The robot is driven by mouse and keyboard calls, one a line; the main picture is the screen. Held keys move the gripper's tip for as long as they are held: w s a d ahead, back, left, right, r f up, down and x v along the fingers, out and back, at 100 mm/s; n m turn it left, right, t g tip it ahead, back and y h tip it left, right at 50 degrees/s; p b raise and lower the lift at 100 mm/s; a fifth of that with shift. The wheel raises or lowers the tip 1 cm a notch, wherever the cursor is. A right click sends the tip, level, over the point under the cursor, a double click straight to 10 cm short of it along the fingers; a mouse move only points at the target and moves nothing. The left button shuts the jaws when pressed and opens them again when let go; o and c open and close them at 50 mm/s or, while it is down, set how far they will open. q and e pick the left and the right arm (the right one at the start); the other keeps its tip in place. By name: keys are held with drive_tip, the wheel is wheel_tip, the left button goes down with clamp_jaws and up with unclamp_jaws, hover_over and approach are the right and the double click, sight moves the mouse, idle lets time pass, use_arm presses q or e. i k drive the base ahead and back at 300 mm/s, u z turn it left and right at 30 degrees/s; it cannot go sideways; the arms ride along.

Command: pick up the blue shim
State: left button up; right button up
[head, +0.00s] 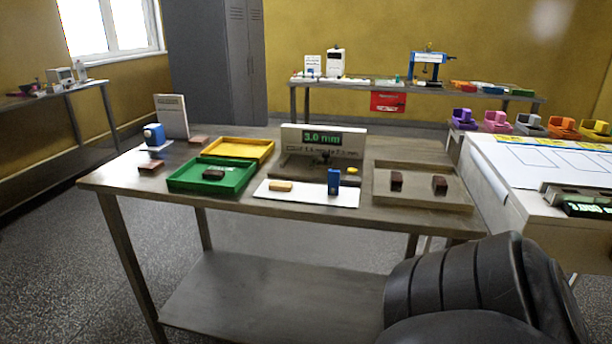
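Two blue items show in the head view, and I cannot tell for sure which is the shim. A small upright blue block (334,181) stands on the right part of a white mat (311,198) at the front of the table. A blue and white rounded item (154,135) stands at the table's left, in front of a propped card. Neither gripper is in view. Only a dark part of my arm shows at the lower right, well apart from both blue items.
The table (130,180) also bears a green tray (181,179) with a dark piece, a yellow tray (262,149), a display reading 3.0 mm (322,139), and a beige tray (420,196) with two dark brown pieces. A tan piece (280,186) lies on the mat.

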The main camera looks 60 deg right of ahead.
sight(334, 175)
drive_tip(key=z, duration=0.65)
drive_tip(key=i, duration=0.9)
drive_tip(key=z, duration=1)
